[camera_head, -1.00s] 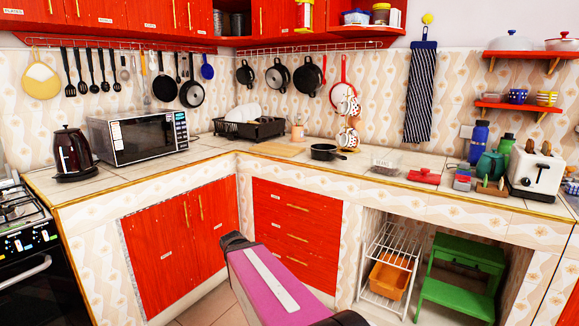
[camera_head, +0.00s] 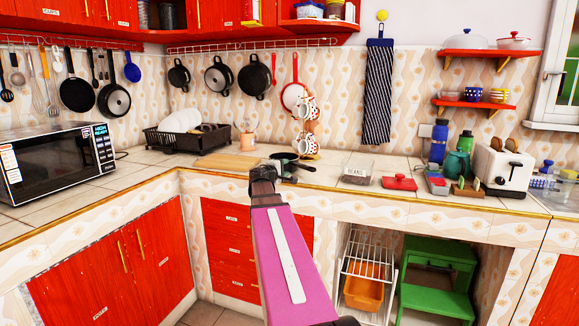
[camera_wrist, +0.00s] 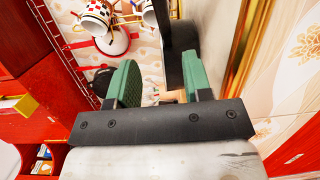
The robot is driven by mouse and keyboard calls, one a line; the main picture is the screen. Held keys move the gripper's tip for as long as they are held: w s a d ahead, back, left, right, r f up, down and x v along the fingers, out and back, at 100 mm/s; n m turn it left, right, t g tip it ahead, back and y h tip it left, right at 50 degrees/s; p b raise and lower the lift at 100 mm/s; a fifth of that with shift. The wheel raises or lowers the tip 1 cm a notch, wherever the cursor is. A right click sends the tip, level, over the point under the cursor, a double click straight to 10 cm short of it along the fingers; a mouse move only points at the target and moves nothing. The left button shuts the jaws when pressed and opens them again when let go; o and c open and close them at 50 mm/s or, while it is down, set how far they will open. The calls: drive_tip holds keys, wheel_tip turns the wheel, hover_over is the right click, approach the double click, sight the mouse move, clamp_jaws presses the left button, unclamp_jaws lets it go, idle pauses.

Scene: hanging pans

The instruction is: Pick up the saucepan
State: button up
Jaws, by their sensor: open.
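The black saucepan (camera_head: 282,156) sits on the tiled counter near the corner. My arm's end partly hides it in the head view, and its handle (camera_head: 308,168) points right. My gripper (camera_head: 286,173) is in front of the saucepan, low over the counter. In the wrist view, the two green fingers of my gripper (camera_wrist: 160,82) are apart, with nothing clearly held between them. A dark shape that looks like the saucepan (camera_wrist: 176,42) shows just beyond and beside the right finger. I cannot tell whether they touch.
A wooden board (camera_head: 215,162) and dish rack (camera_head: 185,138) lie to the left. A clear container (camera_head: 357,174) and red lidded dish (camera_head: 399,182) lie to the right. Pans hang on the wall behind.

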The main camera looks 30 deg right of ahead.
sight(293, 164)
drive_tip(key=x, duration=0.4)
drive_tip(key=shift+w+d+f, duration=0.1)
drive_tip(key=shift+w+f, duration=0.05)
drive_tip(key=shift+w, duration=0.05)
drive_tip(key=shift+f+x, duration=0.15)
drive_tip(key=shift+x, duration=1.1)
drive_tip(key=shift+f+x, duration=0.15)
drive_tip(key=shift+x, duration=1.15)
drive_tip(key=shift+w, duration=0.15)
clamp_jaws()
